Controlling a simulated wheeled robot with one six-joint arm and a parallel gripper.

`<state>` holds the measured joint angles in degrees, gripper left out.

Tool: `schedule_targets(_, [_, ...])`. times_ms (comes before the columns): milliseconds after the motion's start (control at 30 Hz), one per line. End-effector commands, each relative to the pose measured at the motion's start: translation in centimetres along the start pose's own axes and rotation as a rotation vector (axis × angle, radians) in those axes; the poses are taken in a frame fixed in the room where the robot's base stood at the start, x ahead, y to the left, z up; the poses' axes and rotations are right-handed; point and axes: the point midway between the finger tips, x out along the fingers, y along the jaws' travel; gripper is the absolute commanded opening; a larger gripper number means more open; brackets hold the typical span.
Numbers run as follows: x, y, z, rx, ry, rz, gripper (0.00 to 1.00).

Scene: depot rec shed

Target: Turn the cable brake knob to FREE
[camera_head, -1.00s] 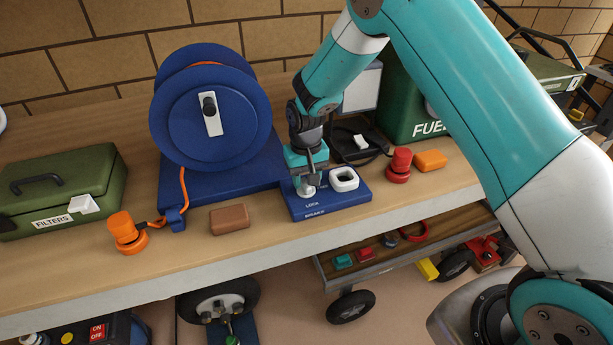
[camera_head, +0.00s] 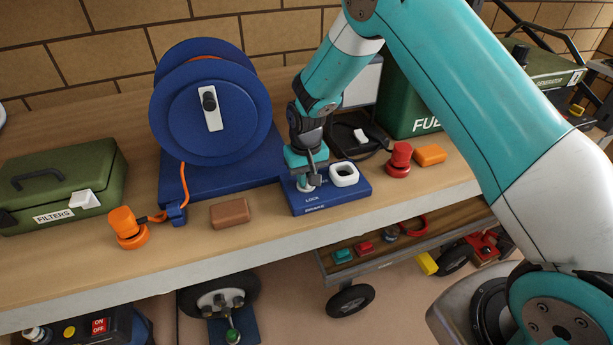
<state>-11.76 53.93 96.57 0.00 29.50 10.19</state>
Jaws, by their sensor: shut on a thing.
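The cable brake is a blue base plate (camera_head: 335,201) at the front of the bench, with "LOCK" and "BRAKE" lettered on its front part. A white knob (camera_head: 306,186) stands on its left side, mostly hidden by my gripper. My gripper (camera_head: 307,179) points down over the plate and is shut on the knob. A white ring-shaped piece (camera_head: 344,174) sits on the plate just right of the gripper. The FREE mark and the knob's pointing direction cannot be made out. The blue cable reel (camera_head: 180,120) stands behind and left, with an orange cable running down from it.
An orange plug (camera_head: 127,226), a brown block (camera_head: 230,213) and a green FILTERS box (camera_head: 60,185) lie to the left. A red knob-like piece (camera_head: 399,160), an orange block (camera_head: 431,155) and a green fuel box (camera_head: 405,100) stand right. A lower cart (camera_head: 375,262) is below the bench edge.

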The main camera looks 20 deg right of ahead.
Motion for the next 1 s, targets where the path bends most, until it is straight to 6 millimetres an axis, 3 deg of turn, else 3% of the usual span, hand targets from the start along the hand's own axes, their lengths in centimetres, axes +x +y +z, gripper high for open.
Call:
schedule_targets(267, [0.12,0.00,-0.07,-0.148,0.002,0.000,0.00])
schedule_targets(1000, [0.04,0.00,-0.10,-0.840,0.003,0.001,0.00])
